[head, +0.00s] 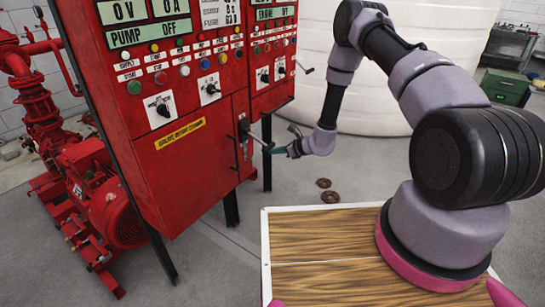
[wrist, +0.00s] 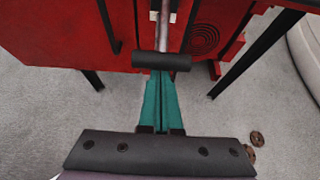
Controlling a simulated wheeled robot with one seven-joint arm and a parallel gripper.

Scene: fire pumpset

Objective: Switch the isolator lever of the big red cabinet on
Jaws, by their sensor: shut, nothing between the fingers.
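The big red cabinet (head: 185,165) stands at the left of the head view. Its isolator lever (head: 257,141) sticks out from a plate near the cabinet's lower right edge, with a dark grip at its end. In the wrist view the lever's pale shaft and black crosswise grip (wrist: 161,61) show at the top centre. My gripper (head: 274,150) is beside the lever's end. In the wrist view its teal fingers (wrist: 159,80) are together and empty. Their tips reach the black grip and are partly hidden by it; I cannot tell whether they touch.
A red pump and motor (head: 105,205) stand left of the cabinet. Knobs and buttons cover the cabinet's upper front. A white tank (head: 395,100) is behind my arm. Two brown round objects (head: 323,183) lie on the floor. Bare floor lies in front of the cabinet.

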